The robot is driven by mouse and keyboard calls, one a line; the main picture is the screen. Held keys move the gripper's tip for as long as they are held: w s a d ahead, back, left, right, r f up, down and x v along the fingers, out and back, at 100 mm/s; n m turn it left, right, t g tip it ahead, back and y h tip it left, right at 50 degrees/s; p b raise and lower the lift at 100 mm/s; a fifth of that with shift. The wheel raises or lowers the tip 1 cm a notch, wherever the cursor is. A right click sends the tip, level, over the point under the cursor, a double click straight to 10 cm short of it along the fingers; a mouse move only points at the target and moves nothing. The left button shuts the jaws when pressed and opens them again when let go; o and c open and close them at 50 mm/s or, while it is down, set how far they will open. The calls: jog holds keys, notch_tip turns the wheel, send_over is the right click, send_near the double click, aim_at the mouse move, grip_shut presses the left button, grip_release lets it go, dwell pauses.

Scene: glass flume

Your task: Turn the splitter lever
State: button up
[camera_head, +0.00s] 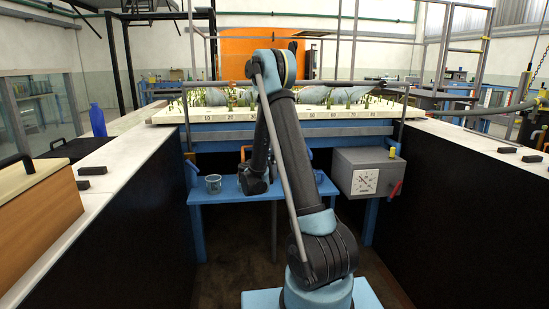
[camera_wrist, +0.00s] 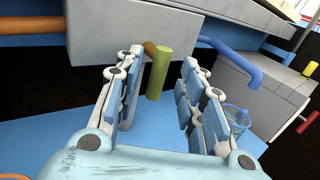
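The wrist view shows an upright yellow-green cylindrical handle (camera_wrist: 158,72) on an orange-brown stub (camera_wrist: 150,48), in front of a grey housing. It could be the splitter lever, but no label shows. My gripper (camera_wrist: 160,82) is open, with its two fingers on either side of the handle and visible gaps on both sides. I cannot tell how deep the handle sits between them. A bent blue lever (camera_wrist: 235,58) is right of the fingers. In the head view my gripper (camera_head: 252,184) is low over the blue shelf, and my arm hides much of the area.
The blue shelf (camera_head: 222,192) holds a glass beaker (camera_head: 213,184). A grey gauge box (camera_head: 366,158) with a red handle (camera_head: 396,190) stands to the right. A long white bed with plants (camera_head: 180,113) lies above. White-topped counters (camera_head: 128,148) flank both sides.

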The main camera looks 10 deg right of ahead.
jog(key=shift+x, duration=1.2)
jog(key=shift+c, duration=0.2)
jog(key=shift+d, duration=0.1)
grip_shut()
jog(key=shift+s+m, duration=0.1)
jog(key=shift+m, duration=0.2)
jog(key=c, duration=0.8)
grip_release()
jog(key=shift+r+m+g+y, duration=0.15)
jog(key=shift+m+g+y, duration=0.5)
jog(key=shift+m, duration=0.35)
jog(key=shift+o, duration=0.3)
jog(key=shift+r+m+g+y, duration=0.15)
jog(key=shift+m+g+y, duration=0.5)
jog(key=shift+m+y, duration=0.5)
